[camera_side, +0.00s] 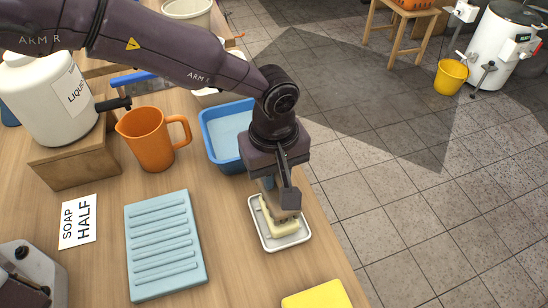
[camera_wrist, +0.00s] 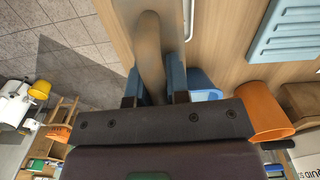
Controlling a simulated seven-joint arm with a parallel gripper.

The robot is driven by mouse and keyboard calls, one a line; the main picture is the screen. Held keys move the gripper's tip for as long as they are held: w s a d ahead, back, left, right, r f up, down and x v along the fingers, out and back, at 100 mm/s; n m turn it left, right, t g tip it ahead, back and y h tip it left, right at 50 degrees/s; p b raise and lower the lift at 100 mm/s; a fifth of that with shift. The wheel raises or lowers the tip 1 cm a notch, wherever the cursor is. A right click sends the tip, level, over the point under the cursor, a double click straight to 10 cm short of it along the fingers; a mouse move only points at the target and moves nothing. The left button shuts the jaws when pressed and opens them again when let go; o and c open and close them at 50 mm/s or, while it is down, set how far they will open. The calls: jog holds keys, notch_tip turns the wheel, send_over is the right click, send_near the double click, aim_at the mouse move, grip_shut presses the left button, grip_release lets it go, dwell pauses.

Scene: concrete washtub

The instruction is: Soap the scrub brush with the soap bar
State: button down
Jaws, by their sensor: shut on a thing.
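My gripper (camera_side: 282,198) is shut on the wooden scrub brush (camera_wrist: 151,45), low over the white tray (camera_side: 294,241) near the table's right edge. In the wrist view the brush's brown back runs between my blue finger pads (camera_wrist: 154,88). A pale yellow soap bar (camera_side: 284,229) lies in the tray, partly under the brush. In the side view the brush is mostly hidden by my gripper. I cannot tell whether its bristles touch the soap.
A blue basin (camera_side: 216,143) stands just behind the tray. A light blue ribbed washboard (camera_side: 165,250) lies to the left. A yellow block or sponge (camera_side: 318,295) is at the front edge. An orange jug (camera_side: 148,140) and a "SOAP HALF" card (camera_side: 78,222) are farther left.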

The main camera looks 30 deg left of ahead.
jog(key=s+d, duration=0.3)
jog(key=shift+s+d+f, duration=0.3)
jog(key=shift+f, duration=0.1)
jog(key=shift+w+a, duration=1.45)
jog(key=shift+a, duration=0.05)
jog(key=shift+s+d, duration=1.45)
jog(key=shift+d, duration=0.05)
jog(key=shift+w+a, duration=0.9)
jog(key=shift+a, duration=0.05)
jog(key=shift+r, duration=4.1)
